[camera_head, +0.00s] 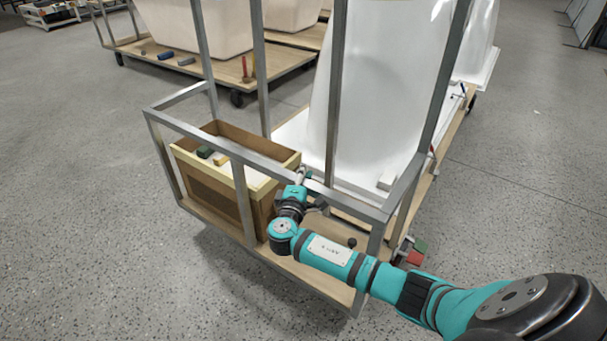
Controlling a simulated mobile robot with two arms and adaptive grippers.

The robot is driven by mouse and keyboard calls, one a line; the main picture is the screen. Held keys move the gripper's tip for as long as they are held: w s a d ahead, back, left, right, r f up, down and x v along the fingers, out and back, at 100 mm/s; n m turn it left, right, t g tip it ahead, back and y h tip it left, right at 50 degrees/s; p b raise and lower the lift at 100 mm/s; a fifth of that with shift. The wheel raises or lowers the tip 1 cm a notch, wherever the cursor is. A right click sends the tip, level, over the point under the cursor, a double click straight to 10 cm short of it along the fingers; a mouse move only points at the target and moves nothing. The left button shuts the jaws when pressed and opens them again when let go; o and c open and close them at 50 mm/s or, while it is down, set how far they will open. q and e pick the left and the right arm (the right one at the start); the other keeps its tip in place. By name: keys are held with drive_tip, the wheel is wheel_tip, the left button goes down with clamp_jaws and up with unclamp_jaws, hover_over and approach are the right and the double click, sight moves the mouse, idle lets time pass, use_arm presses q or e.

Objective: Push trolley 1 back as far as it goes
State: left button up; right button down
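The nearest trolley (190,130) fills the middle of the head view; I see no number on it. It has a grey metal frame with a top rail and a wooden deck. A tall white bathtub shell (375,90) stands on it. My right arm comes in from the lower right over the near corner of the frame. My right gripper (309,190) is at the near top rail, beside the wooden box. Its fingers are small and partly hidden, so I cannot tell whether they grip or only touch the rail. My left gripper is out of view.
An open wooden box (215,195) with small items sits on the deck at left. A second trolley (200,65) with pale shells stands behind to the left. Small red and green items (415,250) are by the near right corner. The grey floor is clear at left and right.

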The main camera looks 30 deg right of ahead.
drive_tip(key=shift+w+r, duration=0.1)
idle(0.7)
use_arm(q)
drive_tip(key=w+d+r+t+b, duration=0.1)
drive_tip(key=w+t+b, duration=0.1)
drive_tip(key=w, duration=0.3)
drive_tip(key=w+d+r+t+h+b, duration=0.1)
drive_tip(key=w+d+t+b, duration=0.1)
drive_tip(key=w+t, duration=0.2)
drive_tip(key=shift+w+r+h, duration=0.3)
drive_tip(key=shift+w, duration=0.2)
use_arm(e)
drive_tip(key=w+d, duration=0.4)
drive_tip(key=d, duration=0.7)
drive_tip(key=shift+w, duration=0.2)
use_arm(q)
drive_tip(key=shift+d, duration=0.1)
use_arm(e)
drive_tip(key=shift+d+r, duration=0.1)
drive_tip(key=c, duration=2)
unclamp_jaws()
drive_tip(key=shift+c, duration=0.2)
drive_tip(key=o, duration=1)
drive_tip(key=shift+o, duration=0.2)
